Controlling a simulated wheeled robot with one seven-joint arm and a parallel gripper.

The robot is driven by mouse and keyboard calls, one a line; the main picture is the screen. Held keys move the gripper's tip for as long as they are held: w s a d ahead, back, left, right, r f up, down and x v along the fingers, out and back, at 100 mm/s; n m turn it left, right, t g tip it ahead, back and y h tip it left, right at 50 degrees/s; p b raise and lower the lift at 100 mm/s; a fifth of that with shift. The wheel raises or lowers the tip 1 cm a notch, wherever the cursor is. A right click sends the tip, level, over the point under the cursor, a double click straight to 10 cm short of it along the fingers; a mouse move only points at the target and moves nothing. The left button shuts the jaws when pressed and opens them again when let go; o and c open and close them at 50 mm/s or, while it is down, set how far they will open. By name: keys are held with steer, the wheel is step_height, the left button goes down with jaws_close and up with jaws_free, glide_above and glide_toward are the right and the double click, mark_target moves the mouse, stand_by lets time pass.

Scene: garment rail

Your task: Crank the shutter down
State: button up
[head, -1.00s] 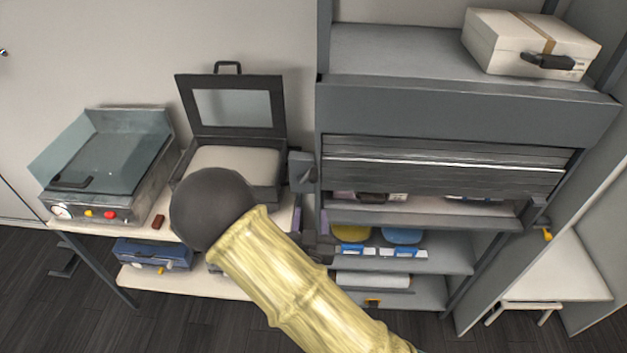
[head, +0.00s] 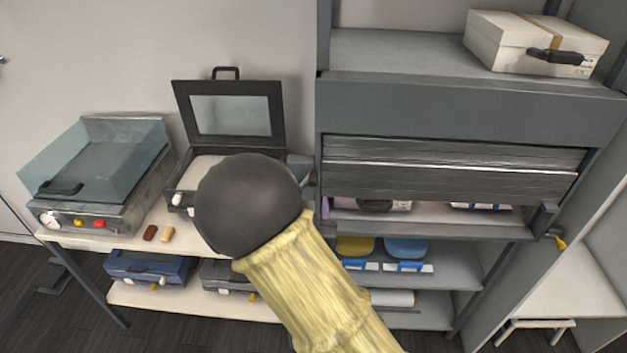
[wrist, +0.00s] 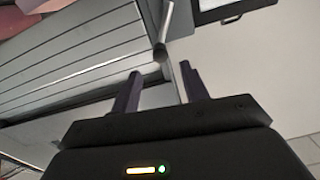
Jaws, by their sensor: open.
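The slatted grey shutter (head: 450,167) hangs partly lowered in the rack's front, with a gap below it above the shelf. It also shows in the wrist view (wrist: 75,60). My gripper (wrist: 162,88) is open, its two dark fingers apart. A thin pale metal rod (wrist: 173,75), perhaps the crank, shows between the fingers beside the shutter's edge. I cannot tell whether it lies within their reach.
A bench (head: 75,238) at left carries a glass-lidded machine (head: 95,175) and an open-lidded case (head: 232,112). A white box (head: 535,45) sits on the rack's top. A yellow-tipped part (head: 558,242) juts out at the rack's lower right. Blue and yellow items lie on lower shelves.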

mark_target(313, 185)
steer(key=w+p, duration=0.4)
steer(key=w, duration=0.6)
jaws_close()
